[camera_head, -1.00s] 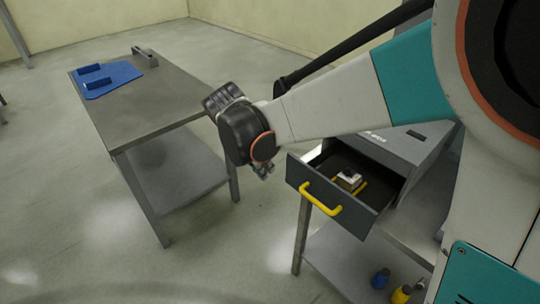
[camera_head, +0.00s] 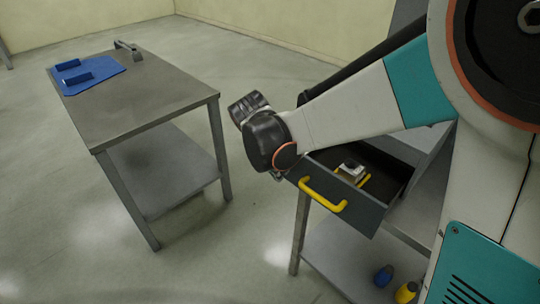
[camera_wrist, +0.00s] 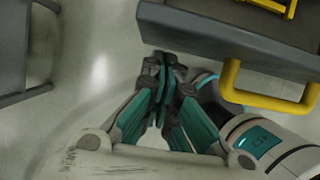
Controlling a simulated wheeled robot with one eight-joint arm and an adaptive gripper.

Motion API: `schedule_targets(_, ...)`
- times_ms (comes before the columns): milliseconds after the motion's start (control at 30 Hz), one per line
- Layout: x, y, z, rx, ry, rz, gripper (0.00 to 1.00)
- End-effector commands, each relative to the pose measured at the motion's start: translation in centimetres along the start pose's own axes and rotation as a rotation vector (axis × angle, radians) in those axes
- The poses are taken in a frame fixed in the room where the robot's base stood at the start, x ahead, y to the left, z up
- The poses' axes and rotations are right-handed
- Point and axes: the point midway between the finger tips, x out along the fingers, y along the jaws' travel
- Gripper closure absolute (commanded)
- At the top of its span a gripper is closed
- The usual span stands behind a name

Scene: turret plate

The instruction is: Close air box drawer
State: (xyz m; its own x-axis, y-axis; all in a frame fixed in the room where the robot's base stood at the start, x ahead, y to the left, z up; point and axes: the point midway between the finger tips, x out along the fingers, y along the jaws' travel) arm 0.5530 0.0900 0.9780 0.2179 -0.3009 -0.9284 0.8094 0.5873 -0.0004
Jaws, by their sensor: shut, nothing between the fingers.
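The air box drawer (camera_head: 345,212) is pulled out of the grey air box (camera_head: 418,140), with a yellow handle (camera_head: 322,196) on its dark front. A small grey and white part on a yellow piece (camera_head: 352,174) lies inside. In the wrist view the drawer front (camera_wrist: 200,28) is at the top and the handle (camera_wrist: 265,98) is at the right. My gripper (camera_wrist: 163,62) is shut and empty, just below the drawer's left corner and left of the handle. It appears apart from the handle; contact with the drawer is unclear. In the head view my wrist hides most of the gripper.
The air box stands on a grey table with a lower shelf (camera_head: 335,262), which holds a blue bottle (camera_head: 383,276) and a yellow bottle (camera_head: 405,292). Another metal table (camera_head: 150,105) at the left bears a blue mat (camera_head: 97,78). Open floor lies between the tables.

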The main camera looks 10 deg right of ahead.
Motion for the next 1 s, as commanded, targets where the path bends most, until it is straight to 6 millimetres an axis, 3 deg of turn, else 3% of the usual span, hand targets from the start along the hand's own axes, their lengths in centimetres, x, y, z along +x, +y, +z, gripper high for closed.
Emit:
schedule_targets(567, 0.4, -0.1, 1.0, 0.001, 0.000, -0.001, 1.00)
schedule_targets(767, 1.6, 0.0, 4.1, 0.004, -0.001, -0.001, 1.00)
schedule_targets(1000, 3.7, -0.1, 9.3, 0.005, -0.001, -0.001, 1.00)
